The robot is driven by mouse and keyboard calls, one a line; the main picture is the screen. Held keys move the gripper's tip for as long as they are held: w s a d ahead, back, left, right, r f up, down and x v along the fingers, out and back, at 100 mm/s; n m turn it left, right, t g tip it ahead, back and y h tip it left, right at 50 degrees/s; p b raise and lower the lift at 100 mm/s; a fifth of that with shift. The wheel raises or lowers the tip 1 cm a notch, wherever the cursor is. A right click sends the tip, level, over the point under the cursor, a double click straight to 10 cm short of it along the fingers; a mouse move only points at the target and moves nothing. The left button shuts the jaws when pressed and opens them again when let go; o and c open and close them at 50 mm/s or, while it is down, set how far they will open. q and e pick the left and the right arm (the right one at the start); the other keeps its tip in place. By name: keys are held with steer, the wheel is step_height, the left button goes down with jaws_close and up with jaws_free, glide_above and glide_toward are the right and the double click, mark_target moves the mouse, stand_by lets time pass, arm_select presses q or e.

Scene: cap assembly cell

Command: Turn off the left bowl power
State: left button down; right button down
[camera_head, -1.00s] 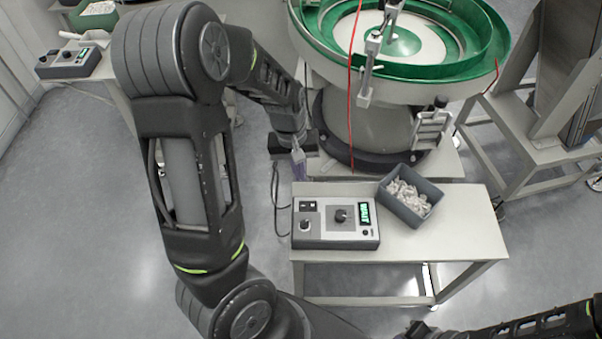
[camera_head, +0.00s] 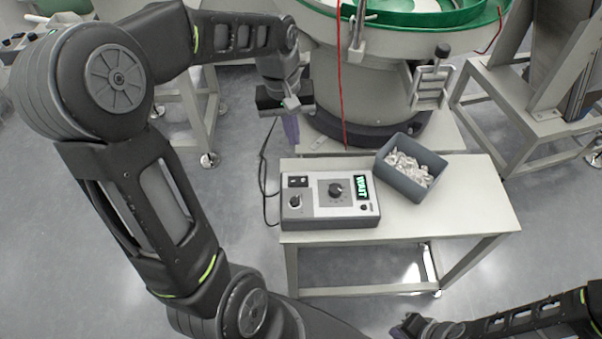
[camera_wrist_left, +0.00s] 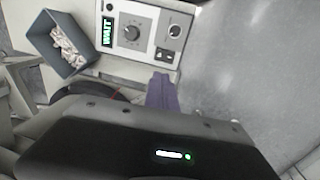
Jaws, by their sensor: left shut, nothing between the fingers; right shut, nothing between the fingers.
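The control box (camera_head: 330,211) sits on the left of a small table below the bowl feeder (camera_head: 440,20), which has a green rim. The box has a black rocker switch (camera_head: 297,181) at its upper left, two knobs and a green display reading WAIT. The box also shows in the left wrist view (camera_wrist_left: 142,60), with the switch (camera_wrist_left: 165,54) near the fingertips. My left gripper (camera_head: 291,137) is shut and empty, just behind the box's switch end and apart from it. Its purple fingers (camera_wrist_left: 162,91) point toward the box. My right gripper (camera_head: 408,326) is shut at the bottom edge, partly cut off.
A grey bin (camera_head: 408,171) of pale parts stands right of the box on the table (camera_head: 465,195). A cable runs off the box's left side. A red cord hangs in front of the feeder. A metal stand (camera_head: 540,100) is at right. Floor is clear at left.

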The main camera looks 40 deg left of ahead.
mark_target(302, 179)
arm_select(q)
steer(key=f, duration=0.4)
steer(key=d+f, duration=0.1)
steer(key=f, duration=0.4)
steer(key=w+f, duration=0.1)
steer(key=f, duration=0.4)
steer(key=shift+d, duration=0.2)
steer(key=shift+f, duration=0.1)
steer(key=shift+w+d+f+b, duration=0.15)
steer(key=shift+f+b, duration=0.15)
steer(key=shift+b, duration=0.15)
steer(key=shift+r, duration=0.2)
steer(key=shift+s, duration=0.2)
steer(key=shift+s+a+p, duration=0.35)
steer(key=shift+s+a, duration=0.1)
steer(key=shift+a, duration=0.3)
